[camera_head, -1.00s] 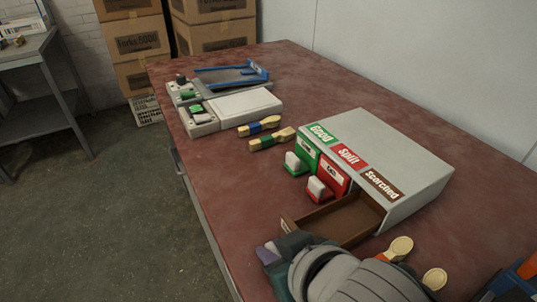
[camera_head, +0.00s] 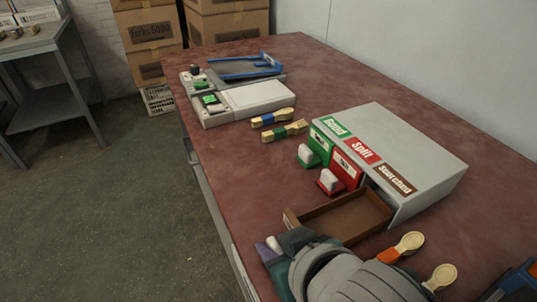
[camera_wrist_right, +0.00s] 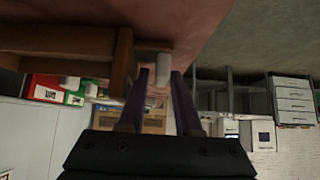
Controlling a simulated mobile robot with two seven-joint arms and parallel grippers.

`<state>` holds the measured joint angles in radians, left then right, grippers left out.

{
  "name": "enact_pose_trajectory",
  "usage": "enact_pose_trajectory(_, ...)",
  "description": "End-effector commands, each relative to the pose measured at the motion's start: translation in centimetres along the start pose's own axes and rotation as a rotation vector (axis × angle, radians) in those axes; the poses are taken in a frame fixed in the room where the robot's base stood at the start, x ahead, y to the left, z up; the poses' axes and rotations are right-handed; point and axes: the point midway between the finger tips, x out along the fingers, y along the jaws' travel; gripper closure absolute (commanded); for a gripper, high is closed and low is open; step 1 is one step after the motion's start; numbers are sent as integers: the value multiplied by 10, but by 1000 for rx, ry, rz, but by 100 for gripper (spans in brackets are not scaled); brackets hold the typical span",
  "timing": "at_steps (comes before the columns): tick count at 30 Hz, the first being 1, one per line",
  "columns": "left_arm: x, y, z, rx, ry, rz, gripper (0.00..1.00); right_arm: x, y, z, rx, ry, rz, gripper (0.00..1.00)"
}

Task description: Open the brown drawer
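The brown drawer (camera_head: 343,222) is pulled well out of the grey cabinet (camera_head: 420,150), under the label "Scorched", and looks empty. It also shows at the upper left of the right wrist view (camera_wrist_right: 60,40). Its white handle (camera_wrist_right: 162,68) stands between the fingertips of my right gripper (camera_wrist_right: 160,85). The fingers are apart, with a narrow gap on the handle's left side; the right finger looks close to or touching it. In the head view my right gripper (camera_head: 268,249) is at the drawer's front, partly hidden by my wrist. My left gripper is not in view.
The green drawer (camera_head: 318,146) and red drawer (camera_head: 346,170) beside it look shut. Several wooden spoons and brushes lie on the red table (camera_head: 225,165), two spoons (camera_head: 408,244) close to my right arm. A press device (camera_head: 245,102) stands farther back.

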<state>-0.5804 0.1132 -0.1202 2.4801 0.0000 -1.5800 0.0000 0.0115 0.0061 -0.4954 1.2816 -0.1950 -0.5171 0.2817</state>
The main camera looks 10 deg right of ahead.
Motion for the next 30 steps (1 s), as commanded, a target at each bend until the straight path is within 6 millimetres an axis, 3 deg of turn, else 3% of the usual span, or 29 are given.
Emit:
enact_pose_trajectory(9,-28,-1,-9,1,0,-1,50,-57,0,-2,1,-3,0,68)
enact_pose_trajectory(15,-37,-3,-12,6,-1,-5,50,-87,0,-1,0,-1,0,68)
enact_pose_trajectory(20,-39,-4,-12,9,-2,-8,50,-96,1,0,-1,-3,1,68)
enact_pose_trajectory(30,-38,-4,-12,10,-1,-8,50,-96,0,0,0,-2,1,68)
